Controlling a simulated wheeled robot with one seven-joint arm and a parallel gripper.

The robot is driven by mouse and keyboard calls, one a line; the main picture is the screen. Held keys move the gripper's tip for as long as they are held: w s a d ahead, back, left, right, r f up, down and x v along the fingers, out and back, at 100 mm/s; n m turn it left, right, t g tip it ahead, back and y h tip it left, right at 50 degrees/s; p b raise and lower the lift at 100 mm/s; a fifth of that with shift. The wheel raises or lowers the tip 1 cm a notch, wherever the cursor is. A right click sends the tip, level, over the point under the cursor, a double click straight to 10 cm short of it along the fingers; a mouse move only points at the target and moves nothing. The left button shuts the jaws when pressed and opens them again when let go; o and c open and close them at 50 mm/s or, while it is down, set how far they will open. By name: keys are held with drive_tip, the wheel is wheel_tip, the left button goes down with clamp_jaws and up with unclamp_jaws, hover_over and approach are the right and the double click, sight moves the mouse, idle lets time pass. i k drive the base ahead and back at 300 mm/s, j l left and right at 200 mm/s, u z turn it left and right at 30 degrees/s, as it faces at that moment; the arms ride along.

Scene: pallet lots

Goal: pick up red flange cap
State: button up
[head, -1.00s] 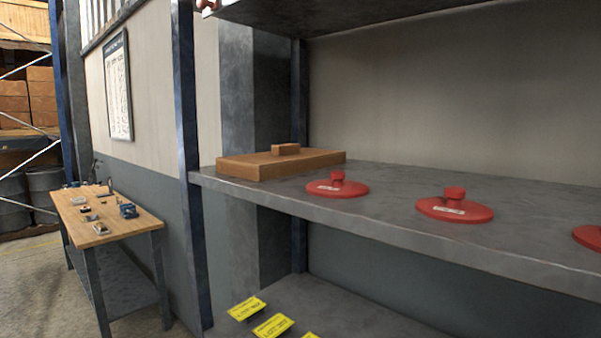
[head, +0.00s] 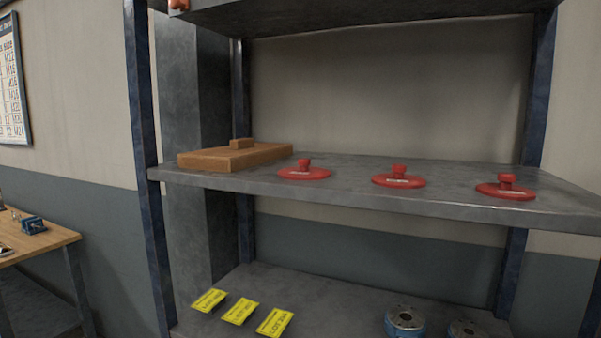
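Three red flange caps stand in a row on the middle shelf (head: 350,200) in the head view. The left cap (head: 304,173) is beside a wooden block, the middle cap (head: 399,181) is near the shelf's centre, and the right cap (head: 506,190) is toward the right end. Each is a round disc with a knob on top and a pale label on the disc. They stand apart from each other. My gripper is not in view.
A brown wooden board with a small block handle (head: 235,156) lies at the shelf's left end. Yellow tags (head: 240,311) and blue-rimmed metal parts (head: 404,322) are on the lower shelf. Blue posts (head: 148,180) frame the rack. A workbench (head: 35,240) stands at left.

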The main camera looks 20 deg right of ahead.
sight(304, 172)
drive_tip(key=j, duration=0.5)
drive_tip(key=i+j+u, duration=0.1)
drive_tip(key=j, duration=0.4)
drive_tip(key=i+j, duration=0.1)
drive_tip(key=j, duration=0.4)
drive_tip(key=i+j, duration=0.1)
drive_tip(key=j, duration=0.4)
drive_tip(key=u, duration=0.05)
